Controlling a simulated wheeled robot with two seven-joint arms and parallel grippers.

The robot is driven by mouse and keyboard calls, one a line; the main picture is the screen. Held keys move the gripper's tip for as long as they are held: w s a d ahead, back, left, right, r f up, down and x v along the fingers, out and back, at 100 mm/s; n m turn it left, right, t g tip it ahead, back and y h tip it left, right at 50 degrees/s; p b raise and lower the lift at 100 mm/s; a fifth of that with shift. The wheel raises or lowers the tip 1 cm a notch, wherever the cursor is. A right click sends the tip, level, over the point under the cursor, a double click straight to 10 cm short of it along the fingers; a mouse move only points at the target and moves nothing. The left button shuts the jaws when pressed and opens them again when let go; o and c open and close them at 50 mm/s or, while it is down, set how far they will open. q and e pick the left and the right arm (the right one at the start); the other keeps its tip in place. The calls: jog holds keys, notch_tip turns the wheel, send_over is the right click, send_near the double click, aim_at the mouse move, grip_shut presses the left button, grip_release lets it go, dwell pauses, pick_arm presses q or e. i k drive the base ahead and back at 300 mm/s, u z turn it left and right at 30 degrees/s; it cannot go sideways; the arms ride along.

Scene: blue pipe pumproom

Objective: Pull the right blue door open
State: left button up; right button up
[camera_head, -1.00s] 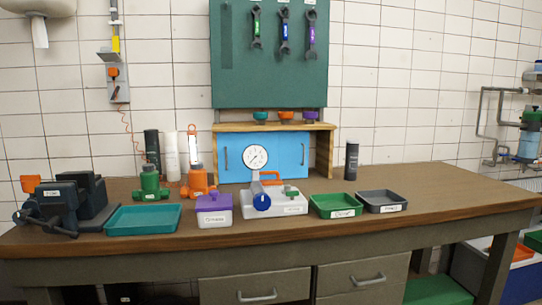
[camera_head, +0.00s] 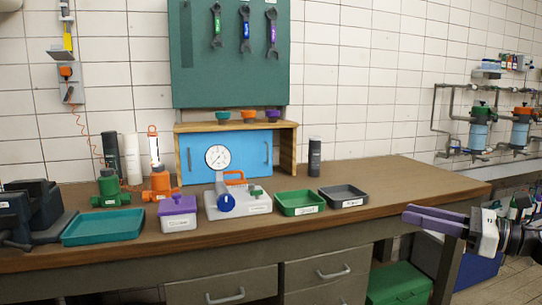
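The small wooden cabinet on the bench has a blue front with two upright handles. The left blue door (camera_head: 197,164) also looks closed and is partly hidden by the white pressure gauge (camera_head: 217,157). My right gripper (camera_head: 407,215) is at the right, in front of the bench's right end, well right of and lower than the cabinet. Its fingers point left and nothing shows in them; their gap cannot be made out. My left gripper is not in view.
A white pump unit (camera_head: 240,205) stands before the cabinet. A green tray (camera_head: 300,203), a grey tray (camera_head: 344,197) and a black bottle (camera_head: 314,157) stand to its right. The bench top (camera_head: 400,178) is clear farther right. Drawers with handles are below.

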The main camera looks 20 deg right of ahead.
aim_at(256, 145)
jog(key=i, duration=2)
